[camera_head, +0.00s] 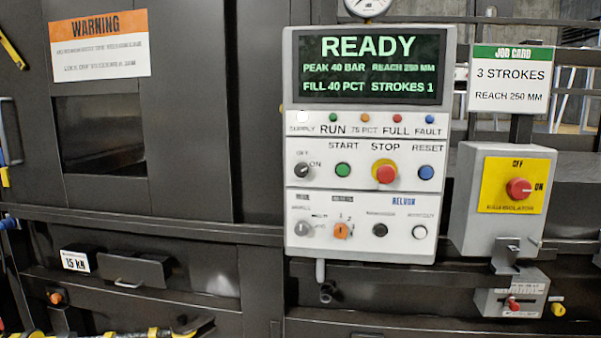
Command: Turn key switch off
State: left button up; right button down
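The control panel (371,180) is a light grey box in the middle of the head view. Its small dark switch knob (303,171) is at the left of the button row, with OFF printed above it and ON to its upper right. The knob is too small to tell for sure which mark it points to. The screen (370,66) reads READY, and the white SUPPLY lamp (302,117) looks lit. Neither of my grippers can be made out in this view, and nothing touches the panel.
Green START (343,170), red STOP (386,174) and blue RESET (426,173) buttons sit beside the knob. An isolator box (466,208) with a red knob (519,189) stands right. A drawer handle (135,270) juts out lower left. Space before the panel looks clear.

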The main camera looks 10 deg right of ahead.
aim_at(302, 170)
jog(key=u, duration=0.3)
jog(key=i, duration=0.2)
jog(key=z, duration=2.25)
jog(key=k, duration=0.45)
jog(key=u, duration=0.75)
jog(key=k, duration=0.8)
jog(key=u, duration=1.35)
jog(key=i, duration=1.45)
jog(key=z, duration=0.25)
